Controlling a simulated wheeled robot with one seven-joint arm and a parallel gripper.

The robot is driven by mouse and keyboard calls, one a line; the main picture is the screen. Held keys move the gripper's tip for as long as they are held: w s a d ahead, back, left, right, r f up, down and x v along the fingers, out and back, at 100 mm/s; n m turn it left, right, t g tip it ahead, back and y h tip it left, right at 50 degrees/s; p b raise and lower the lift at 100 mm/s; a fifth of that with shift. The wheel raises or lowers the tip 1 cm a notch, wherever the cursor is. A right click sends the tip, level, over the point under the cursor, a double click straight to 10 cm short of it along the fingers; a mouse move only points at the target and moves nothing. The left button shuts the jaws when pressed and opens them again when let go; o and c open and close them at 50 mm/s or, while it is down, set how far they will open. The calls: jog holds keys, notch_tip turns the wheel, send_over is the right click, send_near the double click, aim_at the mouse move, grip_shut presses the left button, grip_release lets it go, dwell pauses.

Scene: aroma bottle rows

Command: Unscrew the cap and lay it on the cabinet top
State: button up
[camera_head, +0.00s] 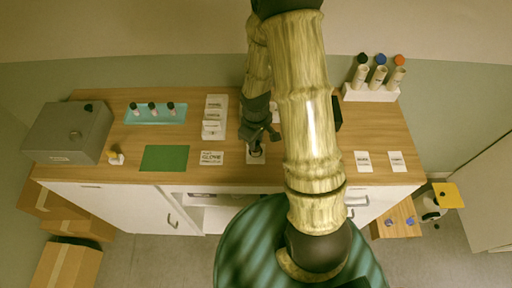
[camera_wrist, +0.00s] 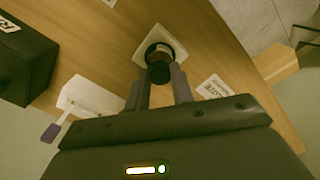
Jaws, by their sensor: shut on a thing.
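My gripper (camera_head: 255,148) is over the middle of the wooden cabinet top (camera_head: 340,122), pointing down. In the wrist view its two fingers (camera_wrist: 159,88) are closed around a small dark cylinder, seemingly a capped bottle (camera_wrist: 158,70). A dark round shape with a lighter rim shows at the pad end. Where the cap meets the bottle is too dark to make out, and I cannot tell whether they are apart.
A teal tray (camera_head: 140,120) holds small dark-capped bottles. A green mat (camera_head: 164,158) lies bare in front of it. A grey box (camera_head: 70,133) stands at left. A white rack (camera_head: 371,96) holds tubes at back right.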

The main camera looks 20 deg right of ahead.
jog(key=n, duration=0.3)
jog(key=shift+r+n+p, duration=0.1)
jog(key=shift+n+p, duration=0.2)
jog(key=shift+p, duration=0.1)
jog(key=shift+r+p, duration=0.85)
jog(key=shift+r, duration=0.25)
jog(key=shift+r+p, duration=1.7)
jog(key=shift+r, duration=0.25)
